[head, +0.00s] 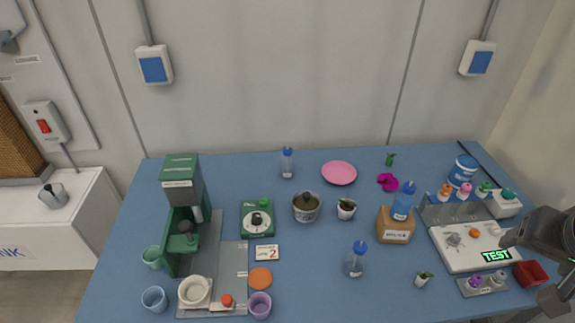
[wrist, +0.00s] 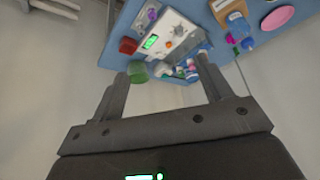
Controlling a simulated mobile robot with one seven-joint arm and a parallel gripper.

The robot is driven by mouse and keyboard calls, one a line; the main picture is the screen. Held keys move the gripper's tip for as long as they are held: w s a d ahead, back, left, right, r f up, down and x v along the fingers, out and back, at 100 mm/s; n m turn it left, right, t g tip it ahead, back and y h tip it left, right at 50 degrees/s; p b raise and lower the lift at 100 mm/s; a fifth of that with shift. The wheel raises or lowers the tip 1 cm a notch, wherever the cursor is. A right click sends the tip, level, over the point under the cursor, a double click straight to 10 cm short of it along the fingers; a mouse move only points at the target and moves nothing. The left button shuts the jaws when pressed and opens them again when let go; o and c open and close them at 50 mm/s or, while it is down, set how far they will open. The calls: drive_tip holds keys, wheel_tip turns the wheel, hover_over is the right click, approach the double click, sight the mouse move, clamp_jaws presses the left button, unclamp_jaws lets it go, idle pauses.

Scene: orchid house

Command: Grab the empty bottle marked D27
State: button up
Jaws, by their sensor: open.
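Three clear bottles with blue caps stand in the head view. One bottle (head: 288,164) is at the back of the blue table. A second, bluish bottle (head: 403,203) is on a wooden block (head: 395,228) right of the middle. A third bottle (head: 355,262) stands at the front, right of the middle. I cannot read the mark D27 on any of them. A blue bottle (wrist: 238,27) also shows near the wooden block in the wrist view. My gripper (wrist: 165,72) is open and empty, off the table's right side and apart from the bottles.
A rack with coloured-cap vials (head: 465,205), a white instrument reading TEST (head: 475,245) and a red box (head: 531,273) crowd the table's right side. A green machine (head: 183,215) stands left. Small pots (head: 346,209) stand between bottles. Some bare table (head: 320,245) lies mid-front.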

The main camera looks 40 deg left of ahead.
drive_tip(key=w+a+r+n, duration=0.1)
drive_tip(key=w+a+r, duration=0.1)
drive_tip(key=w+a, duration=1.15)
drive_tip(key=n+g+y, duration=0.1)
drive_tip(key=n+y, duration=0.1)
drive_tip(key=n, duration=0.2)
hover_over(285, 152)
drive_tip(key=s+d, duration=0.1)
drive_tip(key=s, duration=0.1)
wheel_tip(285, 152, down, 20)
drive_tip(key=shift+w+f, duration=0.1)
drive_tip(key=x, duration=0.5)
drive_tip(key=shift+d+f, duration=0.1)
drive_tip(key=shift+f, duration=0.1)
drive_tip(key=x, duration=0.5)
drive_tip(key=shift+d+f, duration=0.15)
drive_tip(key=shift+d, duration=0.2)
